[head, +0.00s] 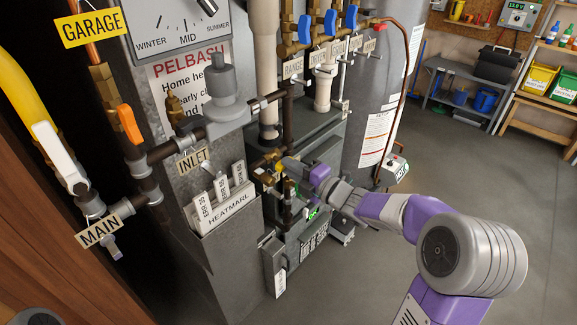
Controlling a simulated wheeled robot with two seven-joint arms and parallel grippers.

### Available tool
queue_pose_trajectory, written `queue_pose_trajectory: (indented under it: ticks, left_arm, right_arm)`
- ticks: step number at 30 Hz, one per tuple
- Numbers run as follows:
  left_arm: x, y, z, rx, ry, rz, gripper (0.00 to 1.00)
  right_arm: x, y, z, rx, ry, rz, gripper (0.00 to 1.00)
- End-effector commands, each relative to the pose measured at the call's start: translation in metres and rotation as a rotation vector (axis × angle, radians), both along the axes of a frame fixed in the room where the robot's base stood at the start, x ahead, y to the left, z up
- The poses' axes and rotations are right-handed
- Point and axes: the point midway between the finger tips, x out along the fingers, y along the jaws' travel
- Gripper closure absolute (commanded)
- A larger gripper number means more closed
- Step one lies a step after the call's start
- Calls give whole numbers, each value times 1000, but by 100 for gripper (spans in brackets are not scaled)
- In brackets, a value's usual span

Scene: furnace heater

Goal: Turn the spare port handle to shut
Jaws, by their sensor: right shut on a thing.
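My right gripper (289,167) reaches in from the right, at a brass valve (264,163) low on the pipework in front of the furnace. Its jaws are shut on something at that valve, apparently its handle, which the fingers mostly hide. A little yellow shows at the fingertips. I cannot read a spare port tag there, so I cannot tell the handle's exact angle. My left gripper is not in view.
Above are several brass valves with blue handles (330,22) and hanging tags. An orange handle (130,124) and a white handle (54,149) are at the left. A grey tank (385,100) stands behind my gripper. Open floor (450,170) lies to the right.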

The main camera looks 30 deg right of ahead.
Motion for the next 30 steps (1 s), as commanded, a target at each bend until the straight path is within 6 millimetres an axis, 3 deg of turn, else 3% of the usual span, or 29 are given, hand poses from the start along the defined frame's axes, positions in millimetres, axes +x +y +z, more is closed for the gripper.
queue_pose_trajectory:
  ticks: [12,25,30]
  left_arm:
    - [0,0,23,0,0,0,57]
    - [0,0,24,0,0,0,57]
    - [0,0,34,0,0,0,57]
  right_arm:
    - [0,0,1,327,138,-1,100]
    - [0,0,0,376,157,0,100]
    - [0,0,2,492,206,0,100]
